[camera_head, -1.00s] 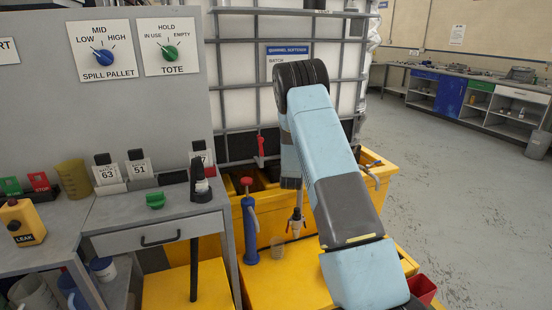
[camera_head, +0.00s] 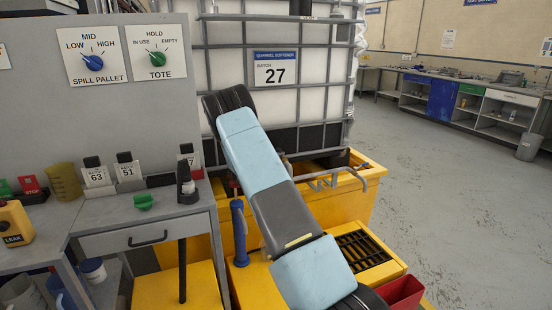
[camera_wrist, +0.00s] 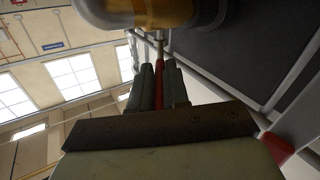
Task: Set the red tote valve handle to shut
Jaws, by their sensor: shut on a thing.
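In the wrist view my gripper (camera_wrist: 160,85) is shut on the slim red valve handle (camera_wrist: 160,78), which runs between the two dark fingers. The handle meets a pale metal stem just beyond the fingertips. In the head view my arm covers the front of the tote's lower part, hiding the gripper and the handle. The tote (camera_head: 230,60) is a white tank in a grey cage, with a label reading 27. The handle's exact angle relative to the valve cannot be told.
A large yellow and grey rounded part (camera_wrist: 150,12) is close above the fingers. The yellow spill pallet (camera_head: 350,205) is under the tote. A blue cylinder (camera_head: 239,232) stands left of my arm. The bench (camera_head: 150,222) is at left, a red bin (camera_head: 402,292) at right. Open floor lies right.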

